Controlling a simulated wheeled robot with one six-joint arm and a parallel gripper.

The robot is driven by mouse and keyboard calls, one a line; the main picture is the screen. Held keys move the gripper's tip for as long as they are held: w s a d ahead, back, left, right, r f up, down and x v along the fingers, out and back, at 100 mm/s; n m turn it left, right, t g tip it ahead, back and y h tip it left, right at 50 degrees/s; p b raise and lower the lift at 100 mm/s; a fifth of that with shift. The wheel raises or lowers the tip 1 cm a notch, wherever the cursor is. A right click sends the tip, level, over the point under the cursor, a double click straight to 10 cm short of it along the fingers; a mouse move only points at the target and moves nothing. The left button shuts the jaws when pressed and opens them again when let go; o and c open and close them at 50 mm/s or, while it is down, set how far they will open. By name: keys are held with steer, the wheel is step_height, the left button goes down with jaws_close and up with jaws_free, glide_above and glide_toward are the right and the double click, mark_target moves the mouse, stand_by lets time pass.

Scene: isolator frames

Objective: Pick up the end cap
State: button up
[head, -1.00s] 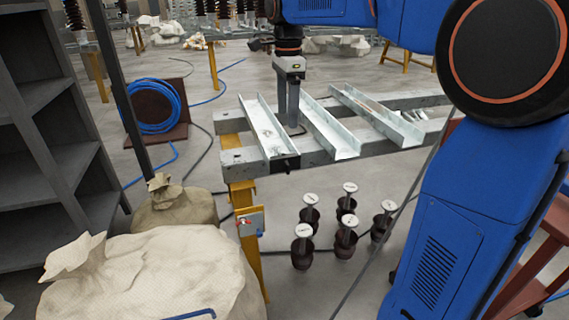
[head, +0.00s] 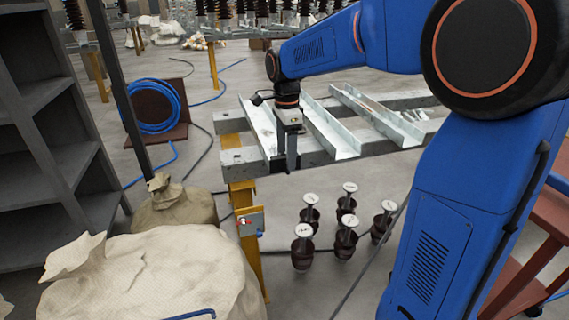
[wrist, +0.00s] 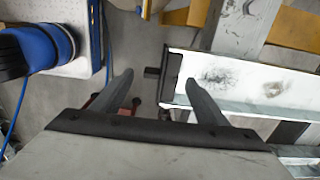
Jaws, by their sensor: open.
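The end cap (wrist: 174,76) is a dark plate with a small tab, across the near end of a pale metal channel (wrist: 240,72) in the wrist view. In the head view my gripper (head: 291,167) points down at that end of the leftmost channel (head: 262,122) and mostly hides the cap. In the wrist view my gripper (wrist: 158,78) is open. The cap's tab shows between its two fingers, and the right finger overlaps the view near the cap's lower part. Nothing is held. I cannot tell whether a finger touches the cap.
Two more channels (head: 328,130) lie across the grey support beams (head: 235,155) to the right. Dark insulators with pale tops (head: 302,247) stand on the floor below. A large sack (head: 150,275), a grey shelf (head: 50,130) and a blue cable coil (head: 150,107) are at the left.

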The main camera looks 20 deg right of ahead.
mark_target(285, 158)
steer(key=shift+a+f, duration=0.1)
steer(key=shift+f, duration=1.55)
steer(key=c, duration=1.1)
steer(key=shift+c, duration=0.2)
steer(key=shift+s+r, duration=0.3)
steer(key=shift+r, duration=0.1)
steer(key=s+r, duration=0.3)
steer(key=s, duration=0.4)
steer(key=s+r, duration=0.4)
steer(key=s, duration=0.4)
steer(key=shift+r, duration=0.2)
